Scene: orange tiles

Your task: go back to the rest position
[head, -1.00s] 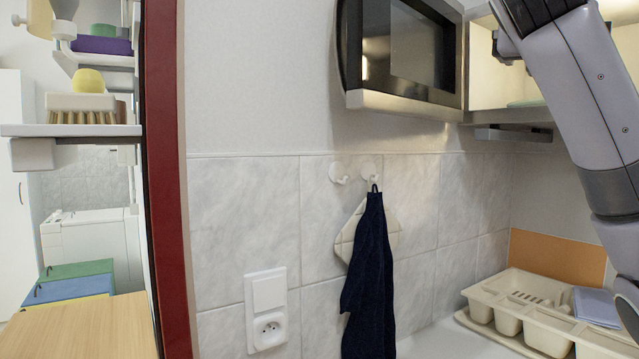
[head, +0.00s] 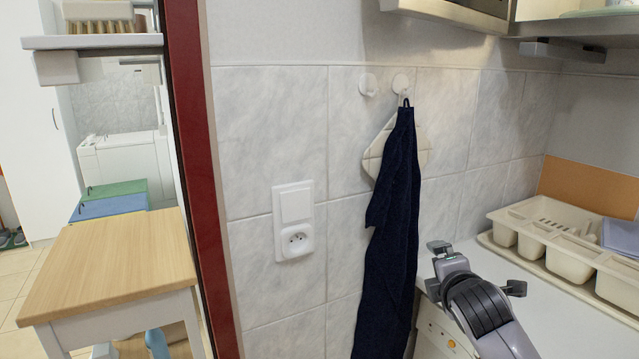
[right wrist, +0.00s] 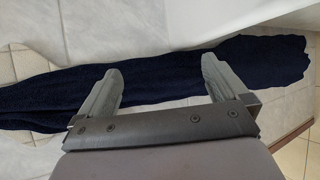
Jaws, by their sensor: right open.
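My right gripper (head: 476,268) is low at the right in the head view, over the front edge of the white counter. It is open and empty, just right of the dark blue towel (head: 393,235) hanging from a wall hook. In the right wrist view, the open fingers (right wrist: 162,88) show in front of the towel (right wrist: 160,80), with nothing between them but the towel behind. I cannot tell the exact gap to the towel. My left gripper is not in view.
A beige dish rack (head: 570,245) stands on the white counter (head: 545,305) at the right. A wooden-topped table (head: 110,265) stands at the left, past a dark red door frame (head: 195,150). A wall socket (head: 297,242) is left of the towel.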

